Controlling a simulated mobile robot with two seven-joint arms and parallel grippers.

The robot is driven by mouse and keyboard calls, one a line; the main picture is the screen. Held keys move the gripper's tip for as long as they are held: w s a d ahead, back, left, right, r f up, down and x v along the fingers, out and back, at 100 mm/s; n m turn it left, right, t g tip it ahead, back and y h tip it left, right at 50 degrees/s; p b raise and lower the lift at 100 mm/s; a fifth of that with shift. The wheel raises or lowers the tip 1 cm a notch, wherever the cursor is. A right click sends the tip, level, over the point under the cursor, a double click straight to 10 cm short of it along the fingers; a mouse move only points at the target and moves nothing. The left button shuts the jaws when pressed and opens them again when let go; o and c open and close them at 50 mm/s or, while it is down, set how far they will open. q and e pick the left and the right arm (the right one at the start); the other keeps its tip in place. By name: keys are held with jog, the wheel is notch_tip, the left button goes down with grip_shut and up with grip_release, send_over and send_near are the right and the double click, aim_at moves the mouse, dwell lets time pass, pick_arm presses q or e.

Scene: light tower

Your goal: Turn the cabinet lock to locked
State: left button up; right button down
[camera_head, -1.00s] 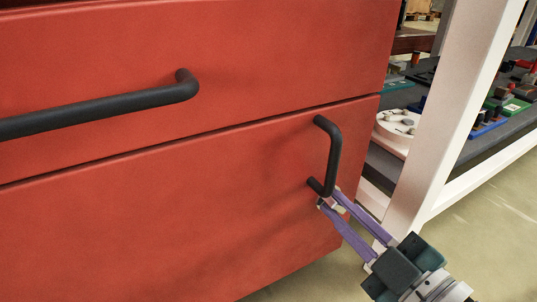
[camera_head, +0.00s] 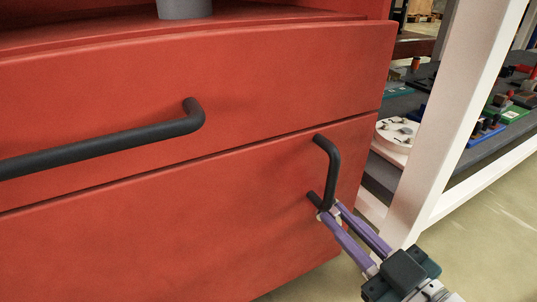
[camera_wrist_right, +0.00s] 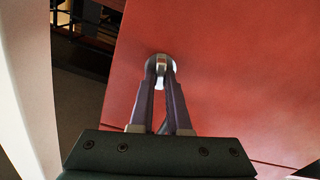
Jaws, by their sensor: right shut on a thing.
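My left gripper is not in view.
The red cabinet (camera_head: 150,230) has a long dark horizontal handle (camera_head: 100,151) on its upper front. A grey cylinder (camera_head: 185,8) stands above it. A white post (camera_head: 460,120) and a shelf (camera_head: 465,150) with several small parts stand at the right.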

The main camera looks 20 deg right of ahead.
jog(key=shift+d+m+p, duration=0.1)
jog(key=shift+m+p, duration=0.2)
jog(key=shift+m, duration=1.4)
jog(key=c, duration=0.9)
grip_release()
jog(key=shift+s, duration=0.25)
jog(key=s+p, duration=0.1)
jog(key=s, duration=0.2)
jog(key=s+p, duration=0.1)
jog(key=s, duration=0.2)
jog(key=s+p, duration=0.1)
jog(key=s, duration=0.2)
jog(key=shift+s+d, duration=0.25)
jog(key=shift+d, duration=0.15)
